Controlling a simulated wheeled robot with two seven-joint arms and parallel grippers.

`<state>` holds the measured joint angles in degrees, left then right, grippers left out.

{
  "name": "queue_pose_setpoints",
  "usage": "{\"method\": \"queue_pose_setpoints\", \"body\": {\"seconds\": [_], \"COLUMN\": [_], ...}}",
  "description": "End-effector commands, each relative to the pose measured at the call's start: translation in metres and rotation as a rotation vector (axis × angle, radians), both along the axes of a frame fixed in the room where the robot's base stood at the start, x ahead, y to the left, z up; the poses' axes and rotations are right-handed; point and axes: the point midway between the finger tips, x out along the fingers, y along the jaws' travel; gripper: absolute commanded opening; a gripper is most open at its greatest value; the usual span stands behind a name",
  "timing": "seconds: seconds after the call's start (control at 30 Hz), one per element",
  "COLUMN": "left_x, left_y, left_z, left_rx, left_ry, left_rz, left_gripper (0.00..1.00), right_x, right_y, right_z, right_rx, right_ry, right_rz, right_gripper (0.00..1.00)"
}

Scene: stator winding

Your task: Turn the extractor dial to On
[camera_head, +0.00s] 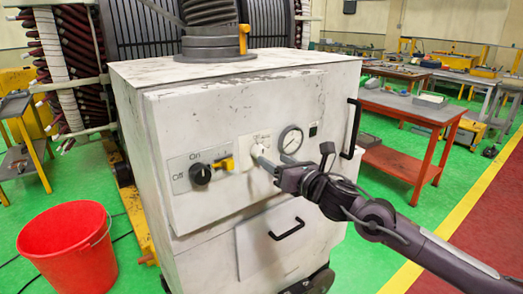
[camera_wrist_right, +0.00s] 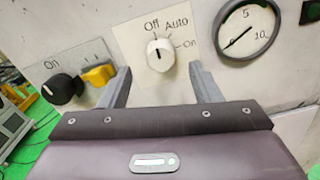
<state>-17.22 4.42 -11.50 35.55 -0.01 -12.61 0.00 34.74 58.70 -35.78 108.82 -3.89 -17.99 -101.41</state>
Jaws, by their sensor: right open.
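The extractor is a scuffed white cabinet (camera_head: 215,110) with dials on its front. A white dial (camera_wrist_right: 160,55) with Off, Auto and On labels sits in the middle of the right wrist view; its mark points up, near Off. My right gripper (camera_wrist_right: 160,72) is open, with one finger on each side of this dial and no clear contact. In the head view the right gripper (camera_head: 268,156) is at the panel and partly hides the white dial. A black dial (camera_head: 200,174) marked Off and On is to its left; it also shows in the wrist view (camera_wrist_right: 62,89). My left gripper is out of view.
A yellow switch (camera_head: 222,165) sits between the two dials. A round gauge (camera_head: 291,140) is just right of the gripper. Black handles (camera_head: 287,229) stick out from the cabinet. A red bucket (camera_head: 68,250) stands on the green floor at left.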

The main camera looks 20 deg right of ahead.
Motion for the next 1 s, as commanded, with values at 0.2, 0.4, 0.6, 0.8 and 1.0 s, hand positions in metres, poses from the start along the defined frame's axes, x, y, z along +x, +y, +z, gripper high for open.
{"method": "queue_pose_setpoints", "body": {"seconds": [0.2, 0.4, 0.6, 0.8, 1.0], "left_x": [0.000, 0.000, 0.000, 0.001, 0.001], "left_y": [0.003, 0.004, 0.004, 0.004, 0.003], "left_z": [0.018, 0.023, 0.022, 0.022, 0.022], "left_rx": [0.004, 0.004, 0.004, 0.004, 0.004], "left_ry": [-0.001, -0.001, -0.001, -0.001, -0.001], "left_rz": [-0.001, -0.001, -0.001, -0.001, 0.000], "left_gripper": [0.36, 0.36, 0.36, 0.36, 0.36], "right_x": [0.033, 0.048, 0.049, 0.049, 0.049], "right_y": [0.012, 0.017, 0.018, 0.017, 0.017], "right_z": [0.005, 0.002, 0.000, 0.000, 0.000], "right_rx": [0.006, 0.004, 0.003, 0.004, 0.004], "right_ry": [-0.001, 0.000, 0.000, 0.000, 0.001], "right_rz": [-0.001, 0.000, 0.000, 0.000, -0.001], "right_gripper": [0.57, 0.57, 0.57, 0.43, 0.17]}}
